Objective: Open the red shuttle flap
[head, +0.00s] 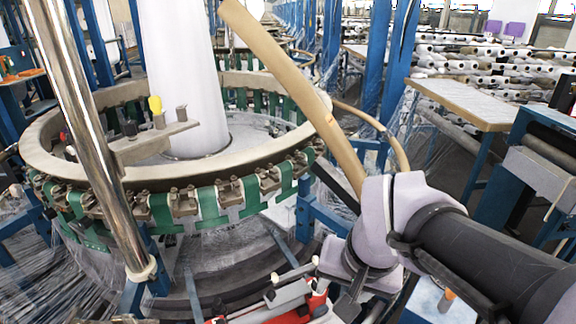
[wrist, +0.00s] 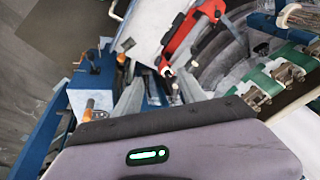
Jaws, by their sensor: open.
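The red shuttle flap (wrist: 188,37) is a narrow red bar-shaped piece with a dark slot, in the upper middle of the wrist view, beside a pale panel. In the head view red shuttle parts (head: 316,303) show low in the middle, partly hidden by grey pieces and my arm. My gripper (wrist: 146,72) is open, its grey fingers pointing toward the lower end of the red piece. I see no hold on it, and whether a finger touches it I cannot tell. In the head view my gripper (head: 336,288) is beside the red parts, its fingertips unclear.
The loom's metal ring (head: 150,178) with green straps (head: 205,208) is on the left. A steel pole (head: 85,130) and a tan curved bar (head: 300,90) rise near it. A blue frame (wrist: 92,75) stands left in the wrist view. A table (head: 465,103) is at right.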

